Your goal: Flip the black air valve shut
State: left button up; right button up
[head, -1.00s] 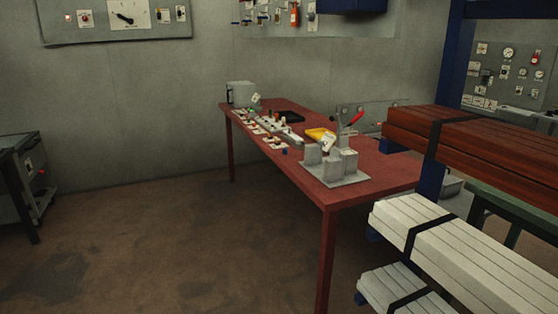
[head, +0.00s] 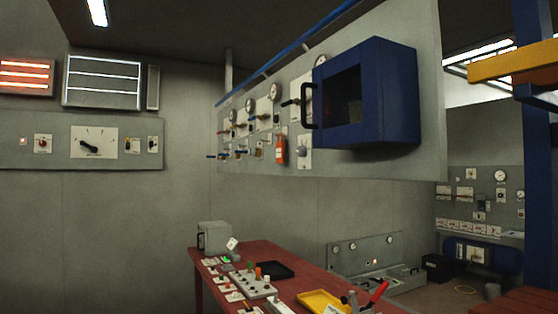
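A grey wall panel (head: 342,160) carries gauges and small valves with lever handles. One valve with a dark handle (head: 291,102) sits left of the blue cabinet and looks black; at this size I cannot be sure that it is the black air valve. Valves with blue handles (head: 222,156) sit lower left on the panel, and an orange-red item (head: 280,149) hangs below the middle. Whether the dark handle is open or shut cannot be told. Neither of my grippers is in view.
A blue open-fronted cabinet (head: 392,95) juts from the panel. A red table (head: 262,247) below it bears small controls, a black tray (head: 275,270), a yellow tray (head: 320,302) and a red-handled tool (head: 379,292). A blue post with a yellow beam (head: 510,64) stands right.

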aim_at(291, 102)
jog(key=i, duration=0.95)
jog(key=z, duration=0.25)
